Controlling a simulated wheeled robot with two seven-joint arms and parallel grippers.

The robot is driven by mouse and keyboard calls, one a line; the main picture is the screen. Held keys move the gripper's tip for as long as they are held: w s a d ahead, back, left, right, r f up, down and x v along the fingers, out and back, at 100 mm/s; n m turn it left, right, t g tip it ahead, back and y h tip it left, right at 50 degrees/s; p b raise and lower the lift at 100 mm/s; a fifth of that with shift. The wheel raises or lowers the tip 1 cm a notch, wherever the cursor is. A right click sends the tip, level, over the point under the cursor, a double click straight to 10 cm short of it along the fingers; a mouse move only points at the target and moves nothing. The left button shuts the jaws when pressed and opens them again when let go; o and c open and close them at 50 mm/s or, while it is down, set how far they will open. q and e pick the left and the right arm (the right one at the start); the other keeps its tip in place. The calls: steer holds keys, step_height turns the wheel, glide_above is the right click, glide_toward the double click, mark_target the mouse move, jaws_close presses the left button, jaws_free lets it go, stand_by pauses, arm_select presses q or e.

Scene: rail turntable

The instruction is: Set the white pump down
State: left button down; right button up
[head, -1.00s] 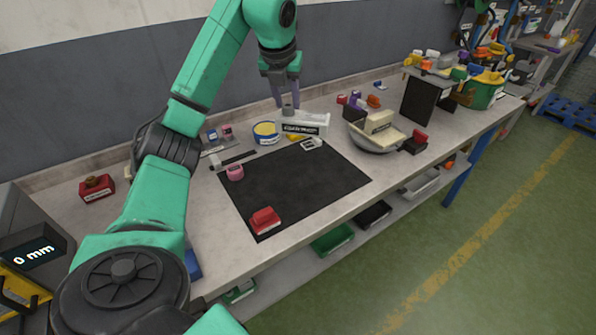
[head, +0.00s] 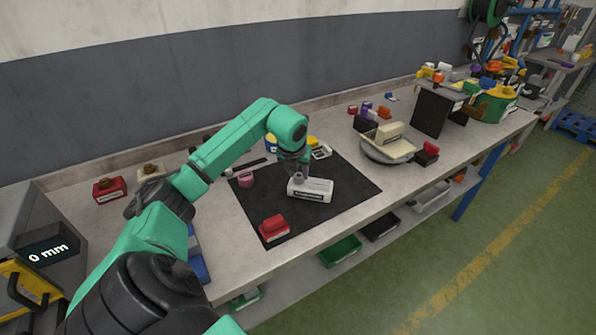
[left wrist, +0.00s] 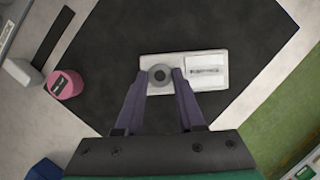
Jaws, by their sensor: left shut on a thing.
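The white pump (head: 318,190) is a pale block with a dark label and a round grey knob on top. It is over the black mat (head: 350,180); I cannot tell whether its base touches the mat. My left gripper (head: 297,176) points down at it and is shut on its knob. In the left wrist view the two purple fingers (left wrist: 161,78) close on either side of the knob, and the white pump (left wrist: 207,70) lies across the view with its label to the right. My right gripper is not in view.
On the mat are a red block (head: 274,228) at the front and a pink cylinder (head: 246,180) at the left edge. A round turntable with a cream block (head: 388,140) stands right of the mat. The mat's right part is bare.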

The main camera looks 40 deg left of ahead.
arm_select(q)
steer(key=c, duration=0.5)
jaws_free()
steer(key=shift+s+d, duration=0.1)
steer(key=b+v, duration=0.1)
steer(key=v, duration=1.1)
steer(key=shift+d, duration=0.1)
